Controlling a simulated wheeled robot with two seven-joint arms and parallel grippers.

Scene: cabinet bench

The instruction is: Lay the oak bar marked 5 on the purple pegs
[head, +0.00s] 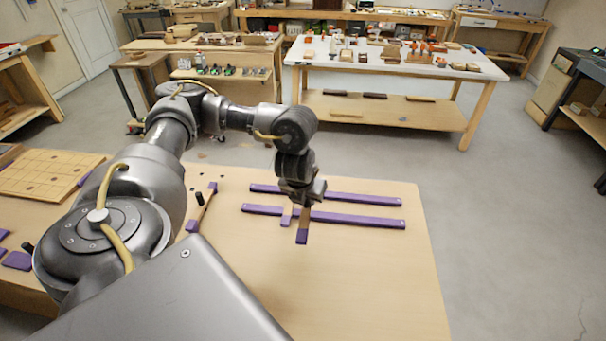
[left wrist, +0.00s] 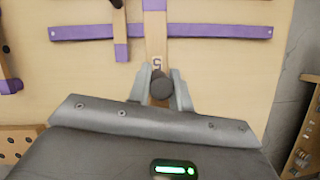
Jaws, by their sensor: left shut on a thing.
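The oak bar marked 5 (left wrist: 156,45) hangs from my left gripper (left wrist: 161,92), which is shut on its dark round knob (left wrist: 162,86). The 5 shows just beyond the knob. In the head view, the bar's near purple end (head: 302,238) shows below my left gripper (head: 301,200). The bar crosses over a long purple rail (left wrist: 215,31) and looks raised; the gap is unclear. Two parallel purple rails lie on the bench, the near one (head: 360,220) and the far one (head: 360,199). I cannot make out separate purple pegs. My right gripper is out of view.
Another purple-ended oak bar (left wrist: 120,30) lies across the near rail, just left of the held bar. A further purple-ended bar (head: 203,207) lies farther left. A holed oak board (head: 45,172) is at far left. The bench front (head: 370,290) is clear.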

